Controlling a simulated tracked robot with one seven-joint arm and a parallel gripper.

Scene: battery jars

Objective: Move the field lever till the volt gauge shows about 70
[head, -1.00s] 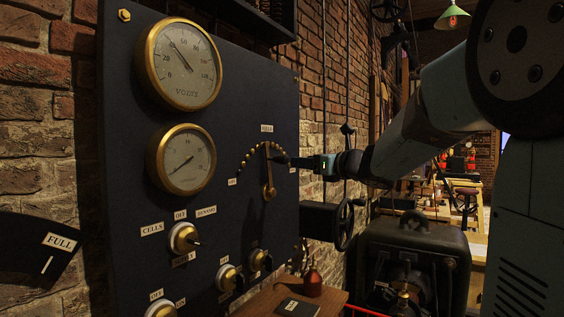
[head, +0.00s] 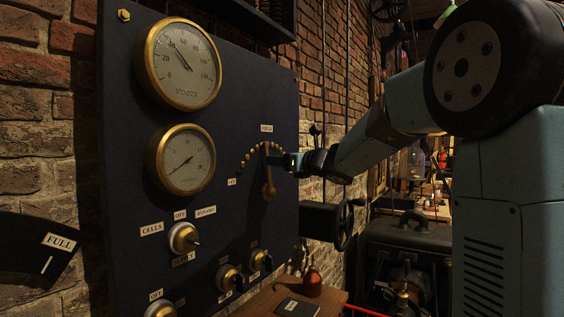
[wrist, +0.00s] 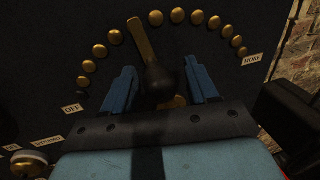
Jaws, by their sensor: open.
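The volt gauge (head: 183,64) is a brass-rimmed white dial at the top of the dark panel. Its needle points up and left, at about 40. The field lever (head: 268,185) is an upright brass arm on the panel's right side. In the wrist view its brass strip (wrist: 144,42) points up, slightly left, toward the studs, with a dark knob (wrist: 158,82) standing out from it. My gripper (head: 276,160) is at the lever; its blue fingers (wrist: 160,68) are open, one on each side of the knob, with gaps visible. The lever's pivot is partly hidden.
An arc of brass studs (wrist: 178,15) runs from the OFF label (wrist: 72,108) at left to the MORE label (wrist: 252,59) at right. A second gauge (head: 183,160) and several knobs sit on the panel. A handwheel (head: 344,225) stands right of it, below my arm.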

